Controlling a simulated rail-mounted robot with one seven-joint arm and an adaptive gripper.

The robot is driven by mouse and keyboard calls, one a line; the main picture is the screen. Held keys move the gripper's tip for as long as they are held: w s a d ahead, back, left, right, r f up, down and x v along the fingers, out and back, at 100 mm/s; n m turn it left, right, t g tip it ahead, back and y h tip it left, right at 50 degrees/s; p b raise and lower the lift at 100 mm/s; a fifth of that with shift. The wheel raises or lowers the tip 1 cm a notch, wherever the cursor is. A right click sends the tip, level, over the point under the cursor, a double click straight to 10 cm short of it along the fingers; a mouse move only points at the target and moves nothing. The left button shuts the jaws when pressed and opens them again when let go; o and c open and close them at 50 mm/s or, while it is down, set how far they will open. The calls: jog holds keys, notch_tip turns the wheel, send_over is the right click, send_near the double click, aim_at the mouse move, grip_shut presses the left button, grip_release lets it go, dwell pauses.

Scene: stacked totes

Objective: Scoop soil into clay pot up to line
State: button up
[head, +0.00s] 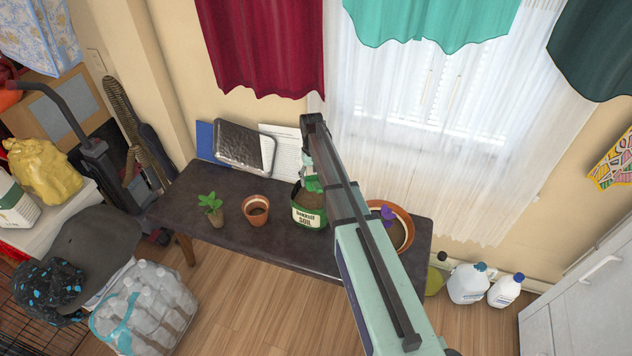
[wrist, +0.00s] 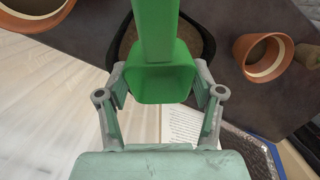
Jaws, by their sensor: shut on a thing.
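The small clay pot (head: 256,210) stands on the dark table, left of the soil bag (head: 309,218). The bag is open, with brown soil inside. My gripper (head: 307,165) is above the bag, partly hidden by my arm in the head view. In the wrist view, my gripper (wrist: 160,82) is shut on a green scoop (wrist: 160,40), which is over the bag opening. The scoop's green also shows at the bag's mouth (head: 314,185). Its load is not clear.
A potted seedling (head: 210,206) stands left of the clay pot. A large pot with a purple flower (head: 404,233) stands at the table's right. A dark tray (head: 243,146) and papers (head: 284,146) lean at the back. Bare table lies in front of the clay pot.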

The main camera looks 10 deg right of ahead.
jog(key=shift+s+r+g, duration=0.1)
jog(key=shift+s+g, duration=0.05)
jog(key=shift+g, duration=0.35)
jog(key=shift+f, duration=0.2)
jog(key=shift+f+b, duration=3.6)
jog(key=shift+f, duration=2.15)
jog(key=shift+s+r+p, duration=0.1)
jog(key=shift+r+p, duration=2.95)
jog(key=shift+r, duration=2.1)
jog(key=shift+f, duration=0.1)
